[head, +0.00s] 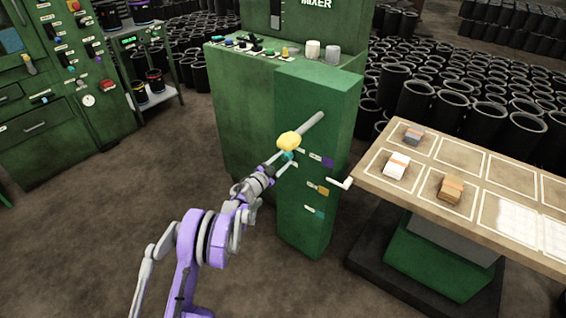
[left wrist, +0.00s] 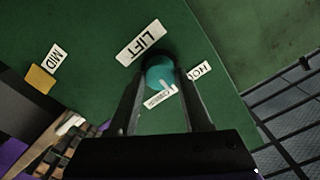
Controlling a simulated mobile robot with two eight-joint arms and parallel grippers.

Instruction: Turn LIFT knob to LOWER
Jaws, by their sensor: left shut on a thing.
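The LIFT knob (left wrist: 159,72) is a round teal knob on the green machine's panel. Its white pointer mark faces the lower right in the left wrist view, near a small label (left wrist: 160,97) that a finger partly covers. The LIFT label (left wrist: 141,41) is above it, and a label starting "HO" (left wrist: 200,71) is to its right. My left gripper (left wrist: 164,88) is shut on the knob, one finger on each side. In the head view my left gripper (head: 282,161) reaches the panel just below a yellow ball handle (head: 289,141). My right gripper is not in view.
A purple knob (head: 327,161), an orange knob (head: 323,190) and a lower teal knob (head: 319,212) share the green cabinet (head: 303,232). A grey rod (head: 312,122) rises behind the yellow ball. A table (head: 415,185) with small stacks stands close on the right.

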